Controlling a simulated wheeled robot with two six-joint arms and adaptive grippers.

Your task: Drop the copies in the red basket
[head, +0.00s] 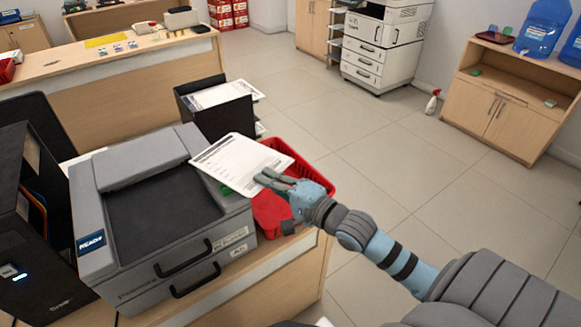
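The copies (236,160) are white printed sheets, held out flat and slightly tilted between the printer and the red basket. My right gripper (268,180) reaches in from the right and is shut on their near right edge. The red basket (318,182) stands on the counter to the right of the printer. The sheets and my gripper hide part of its opening and inside. The copies are over its left part and appear to be above the rim. My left gripper is not in view.
A grey printer (228,228) fills the counter left of the basket. A black tray (252,118) with papers stands behind. A black computer case (38,275) is at far left. The counter (285,278) ends just right of the basket, with open floor beyond.

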